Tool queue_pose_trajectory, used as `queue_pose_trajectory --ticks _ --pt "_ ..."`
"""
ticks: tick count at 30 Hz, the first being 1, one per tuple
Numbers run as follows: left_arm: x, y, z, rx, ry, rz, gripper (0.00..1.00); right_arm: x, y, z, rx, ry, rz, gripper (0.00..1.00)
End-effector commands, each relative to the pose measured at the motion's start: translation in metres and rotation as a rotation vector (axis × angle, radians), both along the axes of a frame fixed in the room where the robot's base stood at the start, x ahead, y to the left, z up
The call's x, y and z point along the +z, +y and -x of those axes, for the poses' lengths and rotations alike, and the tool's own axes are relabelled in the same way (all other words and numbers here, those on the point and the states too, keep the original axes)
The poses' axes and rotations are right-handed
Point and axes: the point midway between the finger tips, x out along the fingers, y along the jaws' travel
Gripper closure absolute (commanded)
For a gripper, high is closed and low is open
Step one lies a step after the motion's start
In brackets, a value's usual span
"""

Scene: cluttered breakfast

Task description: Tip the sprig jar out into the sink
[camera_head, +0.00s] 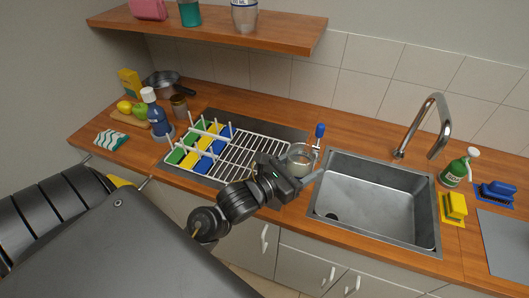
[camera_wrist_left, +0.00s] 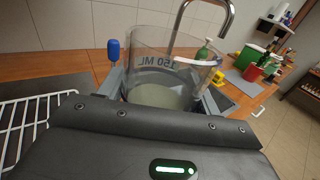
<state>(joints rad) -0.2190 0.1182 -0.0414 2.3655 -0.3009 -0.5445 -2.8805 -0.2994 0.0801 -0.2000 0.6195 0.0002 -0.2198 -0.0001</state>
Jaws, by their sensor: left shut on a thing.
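A clear glass jar (camera_head: 299,157) with a "150 ML" mark stands out between the fingers of my left gripper (camera_head: 303,168), just left of the sink. I see no sprig in it. In the left wrist view the jar (camera_wrist_left: 172,70) is upright between the fingers, with something pale grey-green low inside. My left gripper is shut on it. The steel sink (camera_head: 370,195) lies right of the gripper, and its basin looks empty with a dark drain. I cannot tell whether the jar's base touches the counter. My right gripper is not in view.
A blue-handled brush (camera_head: 320,131) stands right behind the jar. A white dish rack (camera_head: 250,157) is to the left. The faucet (camera_head: 432,125) arches behind the sink. A green spray bottle (camera_head: 459,168) and a yellow sponge (camera_head: 454,205) are right of it.

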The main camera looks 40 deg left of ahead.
Motion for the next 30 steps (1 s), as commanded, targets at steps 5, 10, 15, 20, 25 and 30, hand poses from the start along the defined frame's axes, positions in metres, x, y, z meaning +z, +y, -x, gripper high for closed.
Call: queue_pose_trajectory --ticks 5,10,15,20,25,30 --pt "0.001 -0.079 -0.047 -0.266 0.012 -0.021 0.8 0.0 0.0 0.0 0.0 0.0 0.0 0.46" --pt "-0.019 -0.139 -0.079 -0.51 0.036 -0.036 0.8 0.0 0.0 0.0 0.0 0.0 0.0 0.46" --pt "-0.054 -0.155 -0.11 -0.673 0.051 -0.048 0.8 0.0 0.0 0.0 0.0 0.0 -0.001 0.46" --pt "-0.076 -0.142 -0.133 -0.729 0.058 -0.052 0.8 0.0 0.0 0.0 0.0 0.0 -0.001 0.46" --pt "-0.086 -0.129 -0.145 -0.746 0.061 -0.052 0.8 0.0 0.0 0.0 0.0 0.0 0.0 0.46" --pt "-0.087 -0.127 -0.148 -0.749 0.06 -0.05 0.8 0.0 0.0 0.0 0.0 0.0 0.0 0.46"
